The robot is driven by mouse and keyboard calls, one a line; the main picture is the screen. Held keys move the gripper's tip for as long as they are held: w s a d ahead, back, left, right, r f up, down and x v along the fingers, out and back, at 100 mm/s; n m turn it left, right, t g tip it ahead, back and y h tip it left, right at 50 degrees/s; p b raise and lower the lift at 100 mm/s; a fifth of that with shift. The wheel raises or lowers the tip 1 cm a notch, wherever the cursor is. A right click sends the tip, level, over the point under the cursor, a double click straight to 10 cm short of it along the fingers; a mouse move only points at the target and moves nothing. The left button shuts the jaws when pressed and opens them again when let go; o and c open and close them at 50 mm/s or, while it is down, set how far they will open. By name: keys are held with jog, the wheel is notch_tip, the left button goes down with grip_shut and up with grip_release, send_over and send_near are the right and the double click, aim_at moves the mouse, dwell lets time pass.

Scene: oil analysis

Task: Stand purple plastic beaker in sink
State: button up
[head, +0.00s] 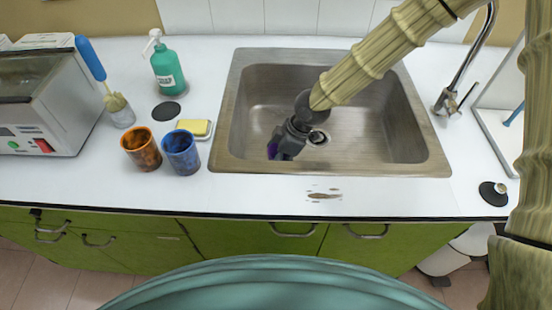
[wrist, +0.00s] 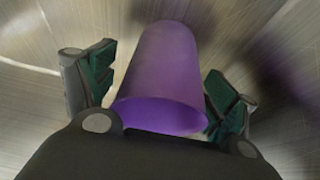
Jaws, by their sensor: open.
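The purple plastic beaker (wrist: 165,75) is between the two fingers of my gripper (wrist: 155,95) in the wrist view. Its open rim faces the camera, and the metal of the sink shows around it. Only a small bit of the purple beaker (head: 272,149) shows there; the rest is hidden by the gripper. Whether its base rests on the sink floor is hard to tell.
An orange cup (head: 141,148) and a blue cup (head: 181,152) stand left of the sink, near a yellow sponge (head: 194,127). A green bottle (head: 168,70) stands behind them. The faucet (head: 465,70) rises at the right. A black stopper (head: 493,193) lies at the front right.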

jog(key=v, duration=1.2)
dwell(0.5)
